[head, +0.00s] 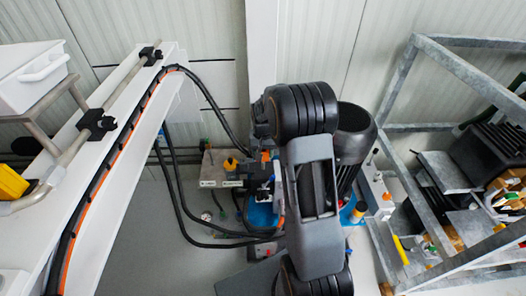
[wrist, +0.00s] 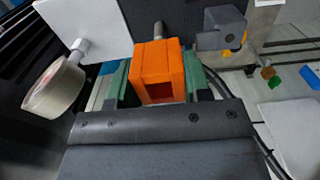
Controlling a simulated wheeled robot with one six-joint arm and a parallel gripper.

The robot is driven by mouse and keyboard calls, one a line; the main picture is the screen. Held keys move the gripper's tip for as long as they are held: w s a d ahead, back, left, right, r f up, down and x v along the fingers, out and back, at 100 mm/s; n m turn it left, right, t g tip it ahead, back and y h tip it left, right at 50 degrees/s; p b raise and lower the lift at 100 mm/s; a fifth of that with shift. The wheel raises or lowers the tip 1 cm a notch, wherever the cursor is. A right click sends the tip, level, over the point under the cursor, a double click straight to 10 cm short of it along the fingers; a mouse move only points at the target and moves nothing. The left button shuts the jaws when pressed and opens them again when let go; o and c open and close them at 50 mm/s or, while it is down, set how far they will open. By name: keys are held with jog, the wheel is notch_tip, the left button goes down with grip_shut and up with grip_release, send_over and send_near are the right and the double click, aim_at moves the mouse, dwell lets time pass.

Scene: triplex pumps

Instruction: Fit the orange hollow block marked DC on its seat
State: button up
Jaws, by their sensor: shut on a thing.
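The orange hollow block (wrist: 160,66) is between the green finger pads of my gripper (wrist: 157,78) in the wrist view. My gripper is shut on it. The block's square opening faces the camera; no DC marking can be read. A grey metal rod (wrist: 159,31) shows just behind the block's top; I cannot tell whether they touch. The seat cannot be made out for certain in either view. In the head view my dark arm covers the middle, and I cannot clearly make out the gripper near the blue pump (head: 262,215).
In the wrist view a round gauge-like part (wrist: 54,87) is left of the block, and a grey fitting (wrist: 222,30) is right. In the head view a black motor (head: 354,140) stands behind my arm, a metal frame (head: 400,85) right, and hanging black cables (head: 180,190) left.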

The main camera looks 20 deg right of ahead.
aim_at(263, 163)
jog(key=shift+f+b, duration=1.85)
jog(key=shift+f, duration=1.25)
jog(key=o, duration=1.1)
notch_tip(263, 163, up, 14)
jog(key=p, duration=0.2)
jog(key=shift+d+f+p, duration=0.1)
jog(key=shift+f+p, duration=0.05)
jog(key=shift+p, duration=0.15)
